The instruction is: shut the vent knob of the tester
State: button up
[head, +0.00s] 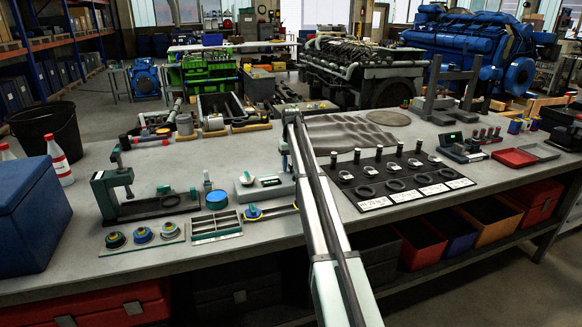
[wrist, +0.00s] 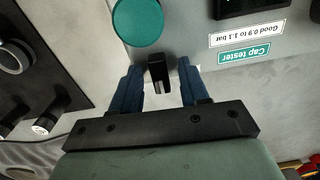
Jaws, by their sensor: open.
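The tester is a light grey box labelled "Cap tester" (wrist: 244,53) in the wrist view. In the head view, the grey tester (head: 252,191) sits on the bench left of my arm, its right part partly covered. A black vent knob (wrist: 158,69) sticks out at the tester's edge beside a round teal part (wrist: 137,21). My gripper (wrist: 159,84) is open, with one blue finger on each side of the knob; I cannot tell whether they touch it. In the head view my gripper (head: 285,156) is small beside the tester, and the knob cannot be made out.
A black mat (head: 377,200) with rings and cards lies right of my arm. A parts tray (head: 216,224) and a blue-handled tool (head: 268,212) lie in front of the tester. A green press (head: 116,187) stands at the left. Bare bench shows behind the tester.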

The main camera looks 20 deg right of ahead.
jog(key=shift+r, duration=2.75)
jog(key=shift+r, duration=0.15)
notch_tip(320, 180, up, 4)
jog(key=shift+f, duration=0.15)
